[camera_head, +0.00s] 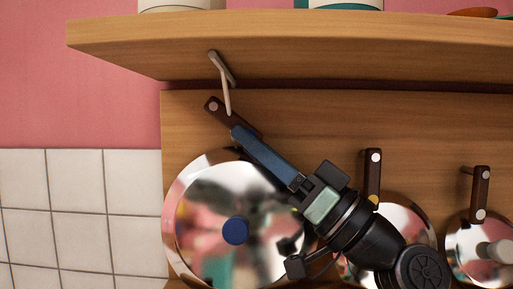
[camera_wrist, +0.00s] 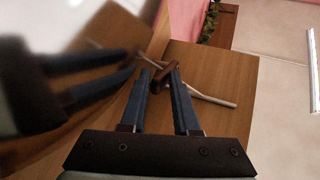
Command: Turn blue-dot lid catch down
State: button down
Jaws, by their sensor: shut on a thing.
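The blue-dot lid (camera_head: 235,231) is a shiny round lid with a dark blue knob, upright against the wooden back panel at the left. Its catch (camera_head: 214,105) is a dark brown bar with a pale screw head at its upper left end. The catch slants down to the right, above the lid. My gripper (camera_head: 237,133) reaches up from the lower right, and its blue fingers cover part of the catch. In the wrist view the catch (camera_wrist: 165,77) sits between the fingertips of my gripper (camera_wrist: 160,74), which is shut on it.
A pale metal hook (camera_head: 222,70) hangs from the shelf board (camera_head: 270,45) close above the catch. To the right, two more catches, a middle one (camera_head: 373,166) and a right one (camera_head: 480,192), stand near upright above smaller lids. White tiles (camera_head: 80,190) are at the left.

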jog(key=c, duration=0.7)
grip_release()
jog(key=shift+s+g, duration=0.2)
jog(key=shift+g, duration=0.1)
jog(key=shift+c, duration=0.2)
jog(key=shift+w, duration=0.1)
jog(key=shift+r, duration=0.1)
